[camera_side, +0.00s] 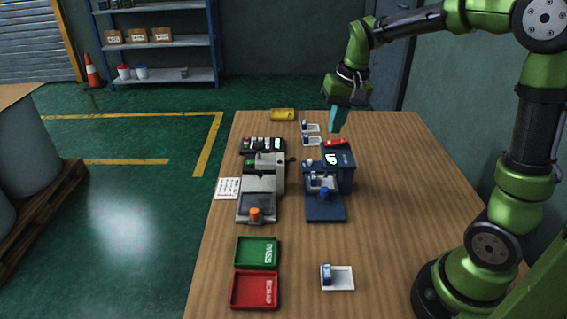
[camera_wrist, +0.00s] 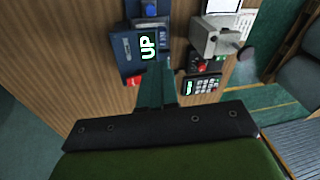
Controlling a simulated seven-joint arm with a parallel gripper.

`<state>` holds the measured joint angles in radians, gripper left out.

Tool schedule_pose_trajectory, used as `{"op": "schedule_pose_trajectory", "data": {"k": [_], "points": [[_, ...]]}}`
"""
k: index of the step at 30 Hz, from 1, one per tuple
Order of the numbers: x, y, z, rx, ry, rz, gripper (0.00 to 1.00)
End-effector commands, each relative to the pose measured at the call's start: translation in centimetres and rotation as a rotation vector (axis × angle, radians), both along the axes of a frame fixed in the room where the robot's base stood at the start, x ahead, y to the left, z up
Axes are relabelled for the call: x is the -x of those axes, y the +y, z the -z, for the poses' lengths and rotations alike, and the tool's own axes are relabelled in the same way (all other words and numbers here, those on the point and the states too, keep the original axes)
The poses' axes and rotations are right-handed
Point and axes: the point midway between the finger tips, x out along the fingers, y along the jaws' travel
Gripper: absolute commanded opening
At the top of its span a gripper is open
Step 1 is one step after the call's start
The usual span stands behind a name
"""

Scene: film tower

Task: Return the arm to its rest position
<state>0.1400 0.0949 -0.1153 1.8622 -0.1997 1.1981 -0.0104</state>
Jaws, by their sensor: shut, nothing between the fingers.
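My gripper (camera_side: 338,118) hangs above the far part of the wooden table (camera_side: 400,180), pointing down, held clear of the things below. Its teal fingers are together with nothing between them. In the wrist view my gripper (camera_wrist: 157,75) reaches up from a dark mount, over the table near the blue device. My green arm comes in from the right side of the side view, bent over the table.
A blue device (camera_side: 345,165) with a lit "UP" display and a grey press (camera_side: 258,190) stand mid-table. Green (camera_side: 256,252) and red (camera_side: 254,290) trays lie at the front left, with a white tray (camera_side: 345,284) at front right. The table's right side is clear.

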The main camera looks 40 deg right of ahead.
Motion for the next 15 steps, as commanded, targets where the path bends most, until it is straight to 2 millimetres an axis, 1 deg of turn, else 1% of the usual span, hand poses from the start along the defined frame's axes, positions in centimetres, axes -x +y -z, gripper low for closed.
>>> {"op": "schedule_pose_trajectory", "data": {"k": [1, 3, 5, 6, 9, 12, 15], "points": [[1.6, 1.5, -0.8, -0.006, -0.046, -0.028, 0.00], [3.6, 3.4, -1.6, -0.012, -0.109, -0.066, 0.00], [5.4, 4.9, -2.0, -0.015, -0.163, -0.097, 0.00], [6.6, 5.8, -2.3, -0.016, -0.198, -0.117, 0.00], [9.5, 7.8, -2.6, -0.017, -0.283, -0.164, 0.00], [11.9, 9.3, -2.7, -0.016, -0.354, -0.201, 0.00], [13.6, 10.2, -2.8, -0.015, -0.406, -0.228, 0.00]]}}
